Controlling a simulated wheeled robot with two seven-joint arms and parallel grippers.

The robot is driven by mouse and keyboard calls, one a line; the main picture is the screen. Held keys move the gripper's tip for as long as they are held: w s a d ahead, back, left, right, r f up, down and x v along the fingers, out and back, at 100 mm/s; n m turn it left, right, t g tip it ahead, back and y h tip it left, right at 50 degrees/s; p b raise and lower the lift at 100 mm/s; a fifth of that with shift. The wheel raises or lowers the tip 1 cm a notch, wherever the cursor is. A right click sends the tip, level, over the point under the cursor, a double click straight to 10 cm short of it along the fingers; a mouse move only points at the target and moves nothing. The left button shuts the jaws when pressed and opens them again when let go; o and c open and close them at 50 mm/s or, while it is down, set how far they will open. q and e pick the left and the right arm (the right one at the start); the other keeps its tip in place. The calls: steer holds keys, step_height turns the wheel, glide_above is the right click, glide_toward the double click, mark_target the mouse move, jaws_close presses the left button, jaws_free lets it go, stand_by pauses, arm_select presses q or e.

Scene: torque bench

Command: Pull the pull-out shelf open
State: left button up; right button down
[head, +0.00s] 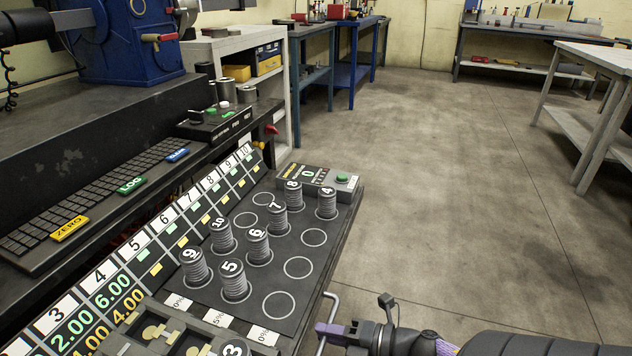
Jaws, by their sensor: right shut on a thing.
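The pull-out shelf (318,262) is a dark panel that sticks out from the bench below the sloped number board. Numbered ribbed cylinders stand on it among white printed circles. A thin metal bar handle (334,299) runs along its front right edge. My right gripper (326,331) comes in from the lower right, with its jaws shut around the handle. Part of the handle is hidden by the jaws and the bottom edge of the picture. My left gripper is not in view.
A small box with a green button (343,177) sits at the shelf's far end. The number board (128,278) and black keyboards (105,198) lie to the left. Open concrete floor (460,190) spreads to the right of the shelf. A white table (598,58) stands at the far right.

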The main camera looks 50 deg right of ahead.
steer(key=shift+s+d+f, duration=0.15)
steer(key=shift+s+f, duration=0.1)
steer(key=shift+s, duration=0.15)
steer(key=c, duration=1)
jaws_free()
steer(key=shift+r, duration=0.1)
steer(key=p+v, duration=0.2)
steer(key=v, duration=0.8)
steer(key=shift+p, duration=0.4)
steer(key=shift+w, duration=0.1)
